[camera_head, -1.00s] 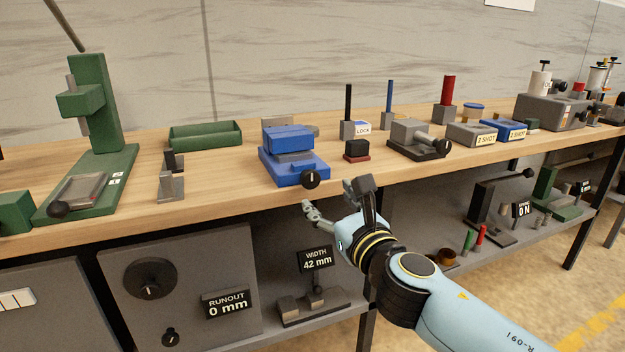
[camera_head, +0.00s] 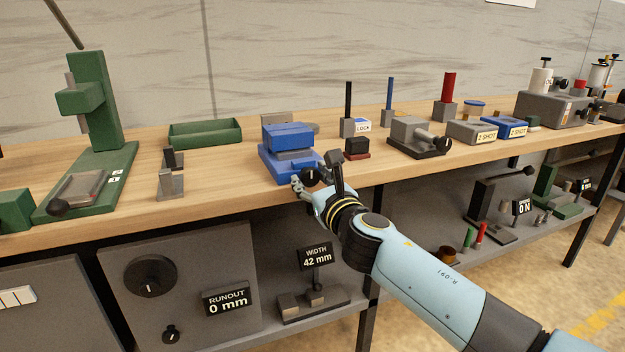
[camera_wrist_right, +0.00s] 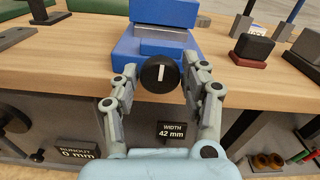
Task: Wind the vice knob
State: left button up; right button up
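The blue vice (camera_head: 290,150) sits at the front edge of the wooden bench. Its round black knob (camera_head: 311,175) has a white mark and faces forward; in the right wrist view the knob (camera_wrist_right: 159,73) shows the mark upright. My right gripper (camera_head: 318,176) is at the knob in the head view. In the wrist view my right gripper (camera_wrist_right: 160,80) is open, with one finger on each side of the knob and a gap to each. My left gripper is not in view.
A sign reading WIDTH 42 mm (camera_head: 316,256) stands on the shelf below. A green press (camera_head: 95,120) is at the left.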

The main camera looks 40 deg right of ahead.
jog(key=c, duration=0.7)
jog(key=shift+m, duration=0.3)
